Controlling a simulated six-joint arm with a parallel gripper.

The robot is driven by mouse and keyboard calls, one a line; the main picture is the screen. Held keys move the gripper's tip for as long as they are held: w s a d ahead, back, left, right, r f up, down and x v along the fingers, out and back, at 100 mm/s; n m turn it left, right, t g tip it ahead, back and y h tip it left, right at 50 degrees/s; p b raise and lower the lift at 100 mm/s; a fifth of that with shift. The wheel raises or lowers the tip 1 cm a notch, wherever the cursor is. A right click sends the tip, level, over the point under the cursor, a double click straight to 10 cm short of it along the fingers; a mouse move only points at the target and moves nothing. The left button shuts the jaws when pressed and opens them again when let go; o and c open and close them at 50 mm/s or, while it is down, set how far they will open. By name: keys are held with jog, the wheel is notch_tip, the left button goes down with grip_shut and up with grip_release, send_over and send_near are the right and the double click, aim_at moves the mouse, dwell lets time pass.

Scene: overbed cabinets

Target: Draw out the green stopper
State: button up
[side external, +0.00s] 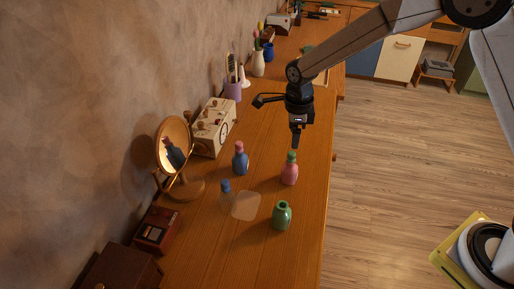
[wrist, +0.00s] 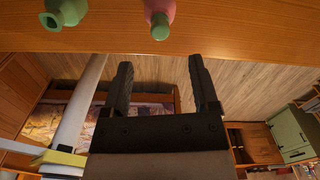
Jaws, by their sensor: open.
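The green stopper (side external: 292,156) sits in the neck of a pink bottle (side external: 289,175) standing upright on the wooden top. In the wrist view the green stopper (wrist: 160,31) shows at the end of the pink bottle (wrist: 160,8), near the top edge. My gripper (side external: 297,140) is just above the stopper in the side view and appears apart from it. In the wrist view my gripper (wrist: 160,66) has its two fingers spread, with nothing between them. The stopper lies beyond the fingertips, roughly in line with the gap.
A mirror (side external: 173,145) and a cream box (side external: 213,128) stand by the wall.

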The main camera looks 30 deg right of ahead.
aim_at(292, 153)
jog(key=shift+f, duration=1.3)
jog(key=shift+f, duration=2.6)
grip_shut()
